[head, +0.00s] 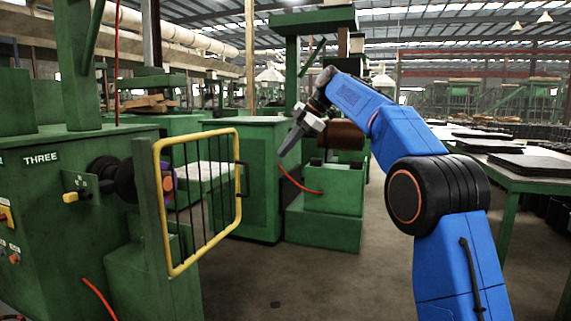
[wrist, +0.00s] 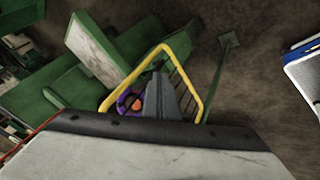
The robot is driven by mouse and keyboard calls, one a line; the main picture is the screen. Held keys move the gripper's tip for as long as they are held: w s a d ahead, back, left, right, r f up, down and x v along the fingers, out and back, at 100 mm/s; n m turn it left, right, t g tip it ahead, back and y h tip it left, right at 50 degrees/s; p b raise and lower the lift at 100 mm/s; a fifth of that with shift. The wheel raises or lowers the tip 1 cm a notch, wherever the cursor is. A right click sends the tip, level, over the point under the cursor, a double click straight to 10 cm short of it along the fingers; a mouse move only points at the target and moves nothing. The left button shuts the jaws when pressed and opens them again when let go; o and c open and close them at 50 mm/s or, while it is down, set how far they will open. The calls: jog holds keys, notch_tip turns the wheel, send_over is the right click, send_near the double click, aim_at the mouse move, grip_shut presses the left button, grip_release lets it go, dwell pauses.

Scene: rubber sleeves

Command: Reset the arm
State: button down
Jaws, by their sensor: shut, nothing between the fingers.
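My gripper (head: 291,142) is at the end of my blue arm, in front of the green machines in the head view. Its dark fingers are together, with nothing between them, and point down and left. In the wrist view my gripper (wrist: 158,78) shows as a dark wedge, overlapping the view of the yellow-framed guard. My arm is raised and bent, reaching from the lower right toward the middle of the head view.
A yellow barred guard (head: 238,178) stands left of my gripper, beside the green machine marked THREE (head: 60,185). A purple and orange part (wrist: 128,101) shows behind its frame. A green table with dark sheets (head: 520,163) stands right. Floor between is clear.

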jog(key=s+d+f+m+t+h, duration=0.1)
jog(key=s+d+f+m, duration=0.2)
jog(key=s+d+m, duration=0.45)
jog(key=s+d+f+m+h, duration=0.2)
jog(key=s+d+f, duration=0.15)
jog(key=s, duration=0.75)
jog(key=s+d+f+m+t+h, duration=0.1)
jog(key=s+d+f+m, duration=0.1)
jog(key=s+d+m, duration=0.5)
jog(key=s+d+f+m+h, duration=0.1)
jog(key=s+d+f+m, duration=0.2)
jog(key=s+f, duration=0.9)
jog(key=s+d+f+m+h, duration=0.2)
jog(key=s+d+f+m, duration=0.2)
jog(key=s+f, duration=0.8)
jog(key=s+d, duration=0.2)
jog(key=s, duration=0.2)
jog(key=shift+f+t, duration=0.4)
jog(key=shift+s+d, duration=0.1)
